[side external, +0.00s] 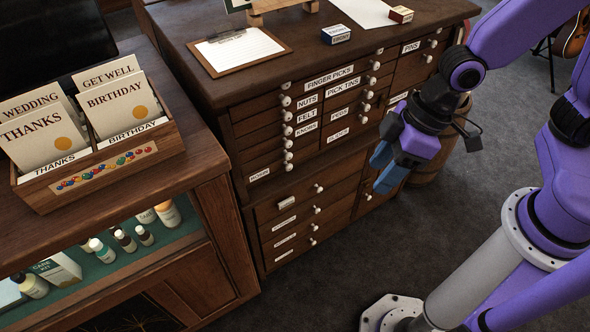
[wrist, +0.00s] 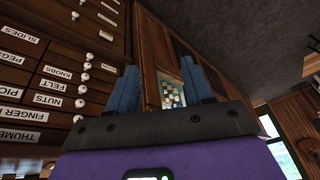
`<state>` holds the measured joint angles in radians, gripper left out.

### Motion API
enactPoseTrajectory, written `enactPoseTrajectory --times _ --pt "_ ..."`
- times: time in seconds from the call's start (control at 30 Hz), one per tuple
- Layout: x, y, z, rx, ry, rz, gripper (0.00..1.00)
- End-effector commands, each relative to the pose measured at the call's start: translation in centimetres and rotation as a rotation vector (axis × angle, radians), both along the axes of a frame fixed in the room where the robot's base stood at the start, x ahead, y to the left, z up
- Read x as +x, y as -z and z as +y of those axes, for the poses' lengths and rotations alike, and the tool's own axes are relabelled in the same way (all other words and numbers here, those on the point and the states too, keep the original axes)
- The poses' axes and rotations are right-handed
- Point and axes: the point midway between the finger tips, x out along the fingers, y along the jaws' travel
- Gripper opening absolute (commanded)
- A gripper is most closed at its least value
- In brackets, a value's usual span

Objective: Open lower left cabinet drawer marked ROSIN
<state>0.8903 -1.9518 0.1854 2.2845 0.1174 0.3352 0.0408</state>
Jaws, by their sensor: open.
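The dark wooden drawer cabinet (side external: 262,95) stands in the middle of the side view, with white knobs and white labels. Its lower left part holds stacked drawers (side external: 295,218) with small labels too small to read surely; a label (side external: 259,174) sits just above them. I cannot tell which one reads ROSIN. All the drawers look closed. My gripper (side external: 385,168), with blue fingers, is in front of the cabinet's right side, apart from the lower left drawers.
A counter with a wooden card box (side external: 95,165) stands at left, with bottles (side external: 125,240) on a shelf below. A clipboard (side external: 238,50) and small boxes (side external: 336,34) lie on the cabinet top. A wooden barrel (side external: 432,165) stands behind my gripper. Floor before the lower drawers is clear.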

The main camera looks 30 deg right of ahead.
Motion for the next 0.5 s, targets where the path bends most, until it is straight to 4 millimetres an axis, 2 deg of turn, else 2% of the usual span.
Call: enactPoseTrajectory --times 0.03,0.2,0.4,0.5 --pt "1.1 1.2 1.3 0.023 0.026 -0.01 0.51" --pt "4.6 4.5 5.2 0.132 0.114 -0.07 0.51" --pt "8.8 9.1 8.3 0.246 0.22 -0.157 0.51" --pt "10.7 11.5 9.1 0.298 0.271 -0.209 0.51"
